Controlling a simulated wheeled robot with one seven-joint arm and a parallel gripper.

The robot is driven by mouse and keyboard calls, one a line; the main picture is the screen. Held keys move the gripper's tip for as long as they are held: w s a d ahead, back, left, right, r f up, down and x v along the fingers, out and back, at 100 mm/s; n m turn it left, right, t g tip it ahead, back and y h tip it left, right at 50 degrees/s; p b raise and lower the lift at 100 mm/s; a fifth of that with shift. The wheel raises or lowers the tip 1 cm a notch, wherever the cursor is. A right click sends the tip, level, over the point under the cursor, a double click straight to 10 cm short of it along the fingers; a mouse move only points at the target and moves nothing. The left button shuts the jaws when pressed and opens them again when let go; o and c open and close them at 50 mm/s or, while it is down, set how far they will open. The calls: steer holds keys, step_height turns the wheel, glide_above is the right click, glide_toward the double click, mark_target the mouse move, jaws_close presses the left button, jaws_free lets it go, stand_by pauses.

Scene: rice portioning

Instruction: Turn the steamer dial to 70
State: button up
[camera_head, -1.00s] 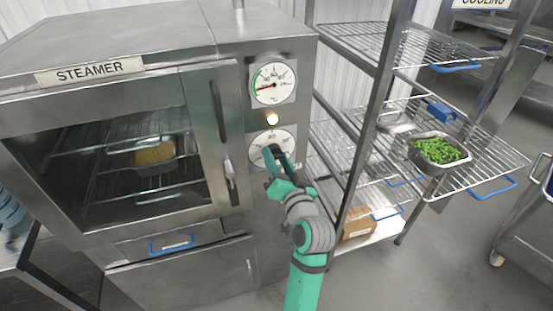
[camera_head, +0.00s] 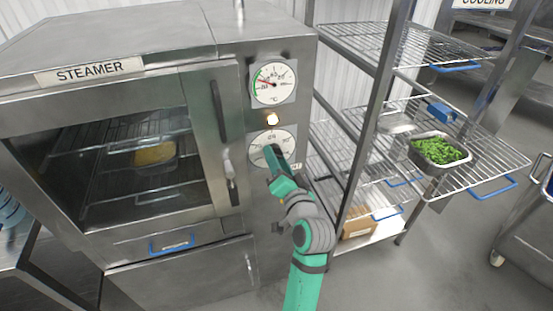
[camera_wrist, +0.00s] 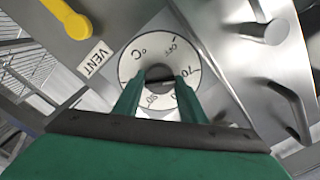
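The steamer (camera_head: 120,40) stands at the left with its glass door shut. Its white round dial (camera_head: 262,139) is low on the right-hand panel, partly covered by my gripper (camera_head: 273,152). In the wrist view the dial (camera_wrist: 135,64) shows "OFF" at upper right, "70" at the right and other marks below. The dark knob (camera_wrist: 160,73) at its centre lies between the two green fingers of my gripper (camera_wrist: 160,88), which appear shut on it. The knob's pointer mark is too unclear to read.
A tray of yellow food (camera_head: 154,153) is inside the steamer. A wire rack (camera_head: 400,180) stands close at the right, holding a pan of green vegetables (camera_head: 438,151).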

steer(key=o, duration=0.4)
steer(key=v, duration=1.1)
